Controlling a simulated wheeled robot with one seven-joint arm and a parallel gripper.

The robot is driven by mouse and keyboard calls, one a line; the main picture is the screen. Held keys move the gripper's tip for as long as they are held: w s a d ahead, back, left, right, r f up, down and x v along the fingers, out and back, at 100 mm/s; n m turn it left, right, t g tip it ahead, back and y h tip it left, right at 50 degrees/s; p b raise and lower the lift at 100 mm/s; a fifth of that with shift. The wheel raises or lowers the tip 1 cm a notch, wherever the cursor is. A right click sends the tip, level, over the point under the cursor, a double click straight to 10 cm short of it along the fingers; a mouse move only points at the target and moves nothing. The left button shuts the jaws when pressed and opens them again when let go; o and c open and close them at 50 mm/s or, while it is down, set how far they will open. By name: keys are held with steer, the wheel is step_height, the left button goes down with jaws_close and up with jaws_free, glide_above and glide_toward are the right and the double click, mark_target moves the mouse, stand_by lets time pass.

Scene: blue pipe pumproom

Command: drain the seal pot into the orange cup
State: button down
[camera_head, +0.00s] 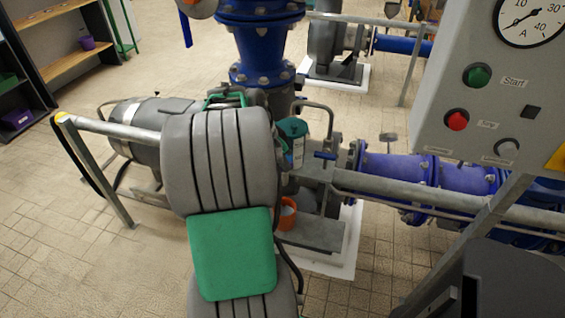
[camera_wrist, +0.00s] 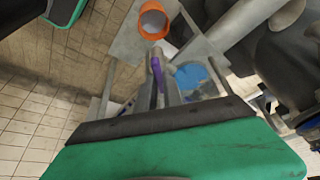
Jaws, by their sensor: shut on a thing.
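The orange cup (camera_head: 287,222) stands low on the pump's base plate, beside my arm, which partly covers it. In the wrist view the cup (camera_wrist: 141,31) is upright beyond my gripper, with a pale inside. In the wrist view my gripper (camera_wrist: 156,84) is shut on a narrow blue-purple lever (camera_wrist: 154,65).
A grey handrail (camera_head: 400,194) crosses in front of the blue pipe (camera_head: 450,176) at the right. A grey control box (camera_head: 490,100) with buttons hangs close at the upper right. Another rail (camera_head: 110,129) stands left of my arm. Tiled floor is free at the left.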

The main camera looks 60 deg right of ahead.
steer(key=shift+m, duration=0.3)
steer(key=m, duration=0.2)
steer(key=m+g+y, duration=0.1)
steer(key=m, duration=0.1)
steer(key=shift+w+d+g, duration=0.1)
steer(key=shift+d+g, duration=0.05)
steer(key=shift+g, duration=0.15)
steer(key=shift+d+m+g+y+p, duration=0.15)
steer(key=shift+m+y+p, duration=0.3)
steer(key=shift+m, duration=0.9)
steer(key=shift+a+m+g+y+p, duration=0.15)
steer(key=shift+m+y, duration=0.5)
steer(key=shift+m, duration=0.7)
steer(key=shift+d, duration=0.1)
steer(key=c, duration=1.5)
jaws_free()
steer(key=shift+r, duration=0.1)
steer(key=p+v, duration=0.3)
steer(key=v, duration=0.4)
steer(key=shift+w+r+p, duration=0.2)
steer(key=shift+r+p, duration=0.05)
steer(key=shift+p, duration=0.15)
